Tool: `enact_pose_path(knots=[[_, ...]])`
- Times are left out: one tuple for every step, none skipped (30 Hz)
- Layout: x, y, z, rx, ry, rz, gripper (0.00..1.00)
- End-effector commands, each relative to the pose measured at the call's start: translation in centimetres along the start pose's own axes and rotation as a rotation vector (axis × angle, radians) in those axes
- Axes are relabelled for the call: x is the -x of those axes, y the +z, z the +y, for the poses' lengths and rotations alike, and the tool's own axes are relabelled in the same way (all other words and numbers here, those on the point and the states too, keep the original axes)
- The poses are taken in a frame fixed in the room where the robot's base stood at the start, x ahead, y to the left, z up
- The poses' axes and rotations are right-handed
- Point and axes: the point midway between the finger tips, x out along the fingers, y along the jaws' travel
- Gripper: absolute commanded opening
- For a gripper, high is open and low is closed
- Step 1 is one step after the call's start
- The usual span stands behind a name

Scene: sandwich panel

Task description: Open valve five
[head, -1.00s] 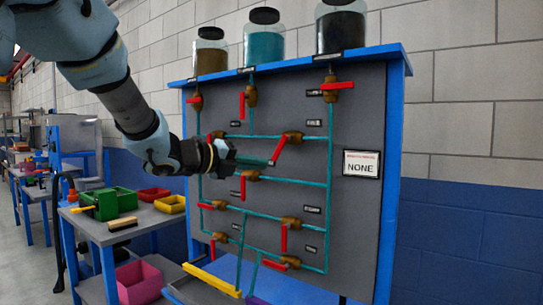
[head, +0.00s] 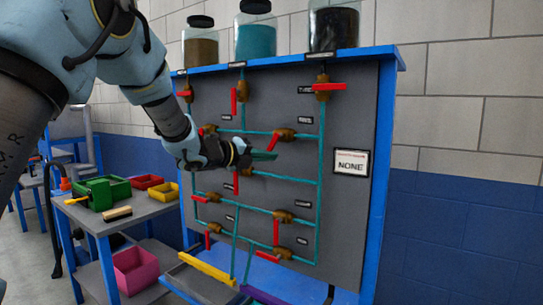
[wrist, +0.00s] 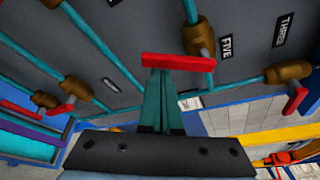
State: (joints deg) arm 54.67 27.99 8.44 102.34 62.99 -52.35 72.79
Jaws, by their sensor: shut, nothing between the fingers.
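Valve five is a brass valve on a teal pipe, at the panel's upper right (head: 284,135). In the wrist view its brass body (wrist: 196,38) is beside the label "FIVE" (wrist: 226,46). Its red handle (head: 272,142) slants down-left in the head view. In the wrist view, a red handle (wrist: 178,62) lies crosswise right at the fingertips. My gripper (head: 264,155) is shut and empty, its teal fingers (wrist: 160,100) pointing at that handle. Whether they touch it, I cannot tell.
The grey panel (head: 345,110) carries several other red-handled valves, including one just below my gripper (head: 245,172). Label "THREE" (wrist: 285,30) is near valve five. Jars (head: 256,38) stand on top. A sign (head: 351,162) reads "NONE". A side table (head: 150,216) holds coloured bins.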

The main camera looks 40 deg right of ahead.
Motion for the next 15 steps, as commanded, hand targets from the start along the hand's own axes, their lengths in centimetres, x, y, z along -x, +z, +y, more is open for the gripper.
enact_pose_path(knots=[[0.0, 0.02, 0.02, 0.0, 0.0, 0.001, 0.0], [0.0, 0.02, 0.04, 0.0, 0.0, 0.001, 0.0], [0.0, 0.01, 0.06, 0.0, 0.0, 0.001, 0.0], [0.0, 0.0, 0.06, 0.0, 0.0, 0.001, 0.0], [0.0, 0.0, 0.06, 0.0, 0.0, 0.001, 0.0], [0.0, 0.0, 0.06, 0.0, 0.0, 0.001, 0.0], [0.0, 0.0, 0.07, 0.0, 0.0, 0.001, 0.0], [0.01, 0.0, 0.06, 0.0, 0.0, 0.001, 0.0], [0.01, 0.0, 0.07, 0.0, 0.0, 0.001, 0.0], [0.01, 0.0, 0.07, -0.001, 0.001, 0.001, 0.0], [0.01, 0.0, 0.09, -0.003, 0.001, 0.001, 0.0], [0.01, 0.01, 0.11, -0.007, 0.003, 0.0, 0.0], [0.02, 0.01, 0.14, -0.011, 0.004, 0.0, 0.0], [0.02, 0.03, 0.18, -0.017, 0.006, 0.0, 0.0], [0.03, 0.05, 0.24, -0.026, 0.009, 0.0, 0.0]])
